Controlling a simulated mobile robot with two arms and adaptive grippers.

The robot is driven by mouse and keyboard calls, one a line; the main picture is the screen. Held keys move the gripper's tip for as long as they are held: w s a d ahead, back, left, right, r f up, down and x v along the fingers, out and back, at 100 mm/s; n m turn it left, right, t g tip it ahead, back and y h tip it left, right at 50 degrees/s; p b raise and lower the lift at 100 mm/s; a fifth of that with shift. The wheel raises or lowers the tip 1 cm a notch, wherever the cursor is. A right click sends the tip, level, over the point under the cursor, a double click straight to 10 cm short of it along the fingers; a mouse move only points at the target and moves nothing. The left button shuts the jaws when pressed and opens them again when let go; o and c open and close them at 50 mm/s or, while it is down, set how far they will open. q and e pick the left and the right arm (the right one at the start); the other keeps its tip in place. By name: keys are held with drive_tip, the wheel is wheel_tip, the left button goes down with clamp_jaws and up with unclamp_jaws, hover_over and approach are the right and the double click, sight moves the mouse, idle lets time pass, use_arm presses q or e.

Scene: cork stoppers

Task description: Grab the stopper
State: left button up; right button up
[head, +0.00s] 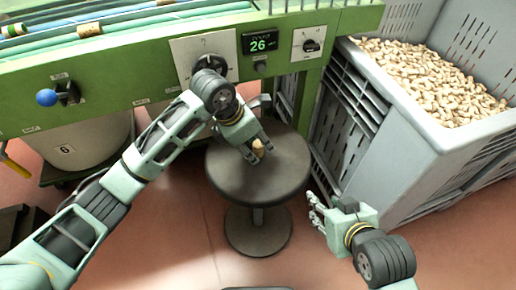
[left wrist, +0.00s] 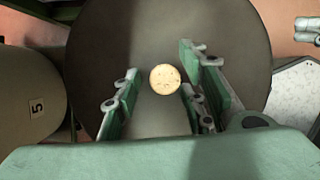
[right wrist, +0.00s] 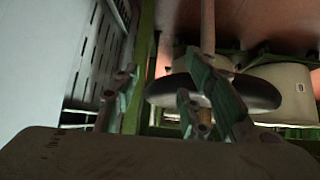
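The cork stopper (head: 258,148) stands on the dark round stool (head: 262,184) in the head view. In the left wrist view the stopper (left wrist: 164,79) shows as a pale round end between the fingers. My left gripper (head: 253,150) is over the stool with its fingers spread on both sides of the stopper. In the left wrist view the left gripper (left wrist: 156,92) is open, with gaps to the stopper. My right gripper (head: 318,212) is to the right of the stool, empty. In the right wrist view the right gripper (right wrist: 160,100) has its fingers apart.
A grey crate (head: 440,150) full of corks (head: 425,80) stands at the right. A green machine (head: 130,85) with a display (head: 260,42) and knobs runs along the back. A pale bin (head: 95,145) is under it. The red floor in front is clear.

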use_arm(q)
drive_tip(key=shift+o, duration=0.3)
drive_tip(key=shift+f, duration=0.25)
drive_tip(key=shift+s, duration=0.1)
drive_tip(key=c, duration=0.6)
drive_tip(key=shift+a+f, duration=0.1)
drive_tip(key=shift+c, duration=0.4)
